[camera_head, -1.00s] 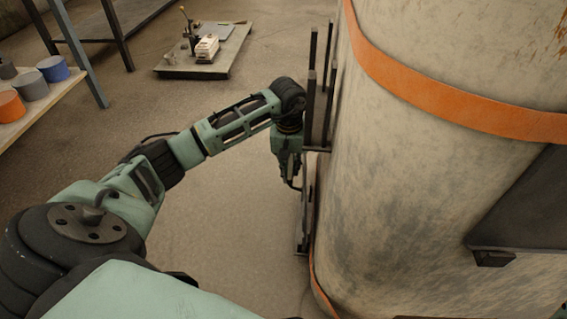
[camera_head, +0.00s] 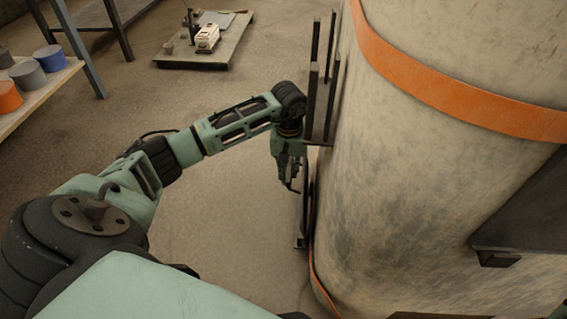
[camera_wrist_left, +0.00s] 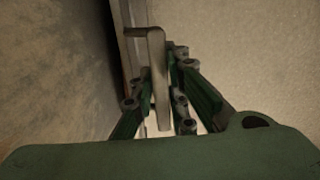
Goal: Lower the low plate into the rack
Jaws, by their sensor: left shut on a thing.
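My left gripper (camera_head: 291,184) hangs pointing down beside the big pale vessel. In the left wrist view its fingers (camera_wrist_left: 158,112) are shut on a pale bent handle (camera_wrist_left: 157,75). A narrow upright strip (camera_wrist_left: 134,50) beside the handle looks like the plate's edge; most of the plate is hidden. In the head view a dark upright rack with several posts (camera_head: 313,90) stands against the vessel, just right of my wrist. A lower dark upright piece (camera_head: 300,225) is below the gripper; I cannot tell whether it is rack or plate. My right gripper is not in view.
The vessel (camera_head: 430,180) with orange bands fills the right side, very close to my left arm. A low platform with small items (camera_head: 195,62) and a table with coloured pots (camera_head: 45,88) stand at the back left. The floor between is clear.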

